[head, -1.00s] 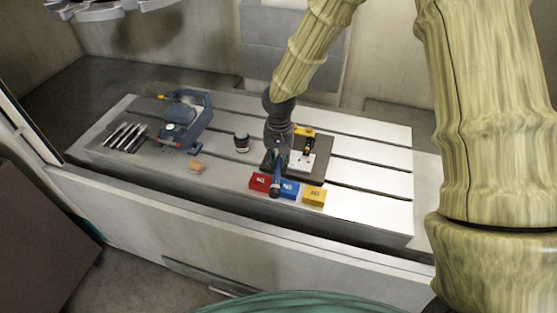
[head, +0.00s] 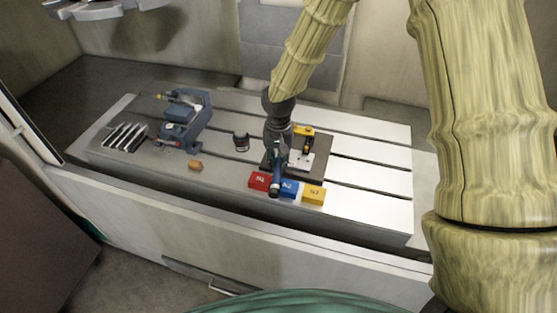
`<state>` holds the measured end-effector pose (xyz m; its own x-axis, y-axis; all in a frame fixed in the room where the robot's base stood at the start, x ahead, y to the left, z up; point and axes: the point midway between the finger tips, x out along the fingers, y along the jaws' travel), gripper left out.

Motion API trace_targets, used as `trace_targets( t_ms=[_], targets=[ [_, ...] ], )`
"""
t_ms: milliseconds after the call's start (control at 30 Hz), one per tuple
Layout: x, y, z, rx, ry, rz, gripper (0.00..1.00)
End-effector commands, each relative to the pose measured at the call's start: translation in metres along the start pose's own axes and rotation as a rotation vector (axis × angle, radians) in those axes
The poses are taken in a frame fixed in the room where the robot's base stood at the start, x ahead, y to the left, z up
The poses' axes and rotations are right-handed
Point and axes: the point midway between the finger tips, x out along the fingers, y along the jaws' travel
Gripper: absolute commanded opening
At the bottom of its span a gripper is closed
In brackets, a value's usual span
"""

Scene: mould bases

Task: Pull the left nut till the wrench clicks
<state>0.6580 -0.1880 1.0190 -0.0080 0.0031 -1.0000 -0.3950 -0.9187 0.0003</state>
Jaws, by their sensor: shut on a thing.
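My gripper (head: 277,150) points down at the left part of a dark mould base with a light plate (head: 319,160). It is shut on a blue wrench (head: 275,181), whose handle end hangs toward the front edge, over the gap between the red and blue blocks. The left nut and the wrench's head are hidden behind my gripper, so I cannot tell how they meet. A yellow and black part (head: 306,139) stands on the plate to the right of my gripper.
Red (head: 259,180), blue (head: 290,188) and yellow (head: 313,195) blocks lie in front of the base. To the left are a dark round cup (head: 241,142), an orange-brown block (head: 195,165), a blue machine (head: 184,122) and several dark bars (head: 124,137). The slotted table (head: 380,183) is clear at right.

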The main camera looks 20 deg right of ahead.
Motion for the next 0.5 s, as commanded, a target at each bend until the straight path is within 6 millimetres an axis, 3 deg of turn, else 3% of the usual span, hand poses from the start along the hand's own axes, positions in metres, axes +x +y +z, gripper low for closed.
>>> trace_targets(
  t_ms=[500],
  targets=[
    [0.0058, -0.0001, -0.0006, 0.0, 0.001, 0.0, 0.0]
  ],
)
